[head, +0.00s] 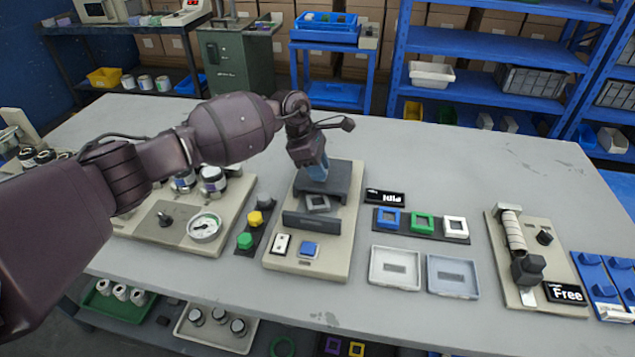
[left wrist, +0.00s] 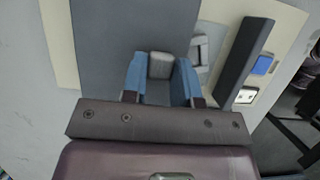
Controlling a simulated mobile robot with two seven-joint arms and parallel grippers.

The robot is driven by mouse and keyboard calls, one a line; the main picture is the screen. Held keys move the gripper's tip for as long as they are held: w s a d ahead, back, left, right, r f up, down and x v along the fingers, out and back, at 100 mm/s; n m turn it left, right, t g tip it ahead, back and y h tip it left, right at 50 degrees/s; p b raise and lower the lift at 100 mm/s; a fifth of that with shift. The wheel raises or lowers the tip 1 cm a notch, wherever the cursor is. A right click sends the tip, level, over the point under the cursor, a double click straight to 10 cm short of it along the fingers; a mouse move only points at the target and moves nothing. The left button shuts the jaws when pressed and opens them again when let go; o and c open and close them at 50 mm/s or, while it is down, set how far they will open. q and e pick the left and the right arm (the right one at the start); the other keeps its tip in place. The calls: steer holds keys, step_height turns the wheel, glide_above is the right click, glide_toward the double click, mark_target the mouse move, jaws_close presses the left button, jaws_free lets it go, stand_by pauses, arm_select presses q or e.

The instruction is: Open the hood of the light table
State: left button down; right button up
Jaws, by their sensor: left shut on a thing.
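The light table (head: 346,230) is a beige base on the grey table, with a dark display reading "Idle" (head: 385,197) beside it. Its dark grey hood (head: 340,185) sits over the back part; it also fills the upper middle of the left wrist view (left wrist: 105,45). I cannot tell how far the hood is tilted. My left gripper (head: 317,170) reaches down onto the hood. In the left wrist view its blue fingers (left wrist: 160,78) are shut on a small grey handle (left wrist: 161,64) on the hood. My right gripper is not in view.
A grey square frame (head: 317,203) sits behind a dark bar (head: 310,221) on the base, with a white switch (head: 281,244) and blue button (head: 309,249) in front. Blue, green and white frames are on a rack (head: 404,229) at right. A gauge board (head: 176,238) stands left.

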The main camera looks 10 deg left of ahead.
arm_select(q)
steer(key=w+b, duration=0.1)
steer(key=w, duration=0.1)
steer(key=w+b, duration=0.2)
steer(key=shift+w+f, duration=0.2)
steer(key=shift+w, duration=0.05)
steer(key=shift+w+r, duration=0.1)
steer(key=shift+w, duration=0.2)
steer(key=shift+w+r+b, duration=0.2)
steer(key=shift+b, duration=0.15)
steer(key=c, duration=0.9)
jaws_free()
steer(key=shift+s, duration=0.1)
steer(key=shift+f, duration=0.1)
